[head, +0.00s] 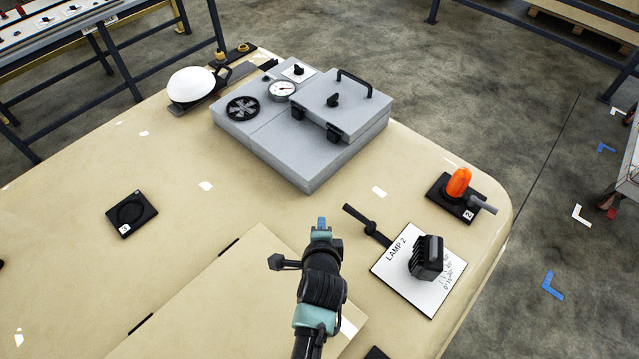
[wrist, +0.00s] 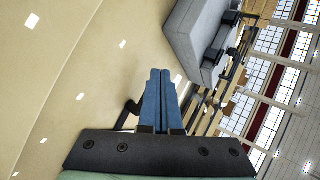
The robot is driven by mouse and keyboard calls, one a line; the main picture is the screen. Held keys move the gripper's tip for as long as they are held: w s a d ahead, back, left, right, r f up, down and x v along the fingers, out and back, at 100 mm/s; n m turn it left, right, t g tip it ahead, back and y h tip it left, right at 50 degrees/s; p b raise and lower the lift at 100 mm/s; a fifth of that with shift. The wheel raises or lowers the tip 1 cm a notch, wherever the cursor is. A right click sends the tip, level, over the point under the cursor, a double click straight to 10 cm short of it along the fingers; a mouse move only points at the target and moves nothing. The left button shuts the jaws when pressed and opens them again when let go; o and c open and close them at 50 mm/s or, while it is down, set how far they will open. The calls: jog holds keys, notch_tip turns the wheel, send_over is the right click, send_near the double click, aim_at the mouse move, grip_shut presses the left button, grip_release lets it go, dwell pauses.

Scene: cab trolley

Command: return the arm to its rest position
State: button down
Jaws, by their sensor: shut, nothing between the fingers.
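My gripper (head: 321,224) is over the front middle of the tan surface in the head view, with my arm reaching up from the bottom edge. In the wrist view its two blue fingers (wrist: 159,100) lie side by side, shut with nothing between them. The fingertips appear clear of every object. The wrist view is turned sideways, with the tan surface on the left and the grey box on the right.
A grey box (head: 262,140) with gauge, handwheel and lid stands behind my gripper. Right are a black lever (head: 367,225), a LAMP 2 plate (head: 392,283) with black knob (head: 428,257), and an orange part (head: 458,182). A white dome (head: 191,85) stands back left. The left surface is mostly clear.

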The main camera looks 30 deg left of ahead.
jog(key=shift+w, duration=0.1)
jog(key=w+d+r+n+t+b, duration=0.2)
jog(key=w+d+r+t, duration=0.15)
jog(key=r, duration=0.65)
jog(key=w+d+r+n+t+b, duration=0.15)
jog(key=w+r, duration=0.25)
jog(key=r, duration=0.6)
jog(key=w+d+r+n+t+b, duration=0.1)
jog(key=w+d+r+n+t, duration=0.25)
jog(key=r, duration=0.65)
jog(key=s+d+r+n+t+h+b, duration=0.1)
jog(key=s+d+r+t, duration=0.2)
jog(key=r, duration=0.6)
jog(key=s+d+r+n+t+h+b, duration=0.1)
jog(key=s+d+r+t+b, duration=0.15)
jog(key=r, duration=0.55)
jog(key=s+d+r+n+t+h+b, duration=0.1)
jog(key=s+d+r, duration=0.5)
jog(key=s+r, duration=0.6)
jog(key=n+t+h, duration=0.1)
jog(key=t+h, duration=0.1)
jog(key=t, duration=0.1)
jog(key=shift+d+r+n, duration=0.15)
jog(key=shift+r+n, duration=0.2)
jog(key=shift+n, duration=0.05)
jog(key=shift+s, duration=0.1)
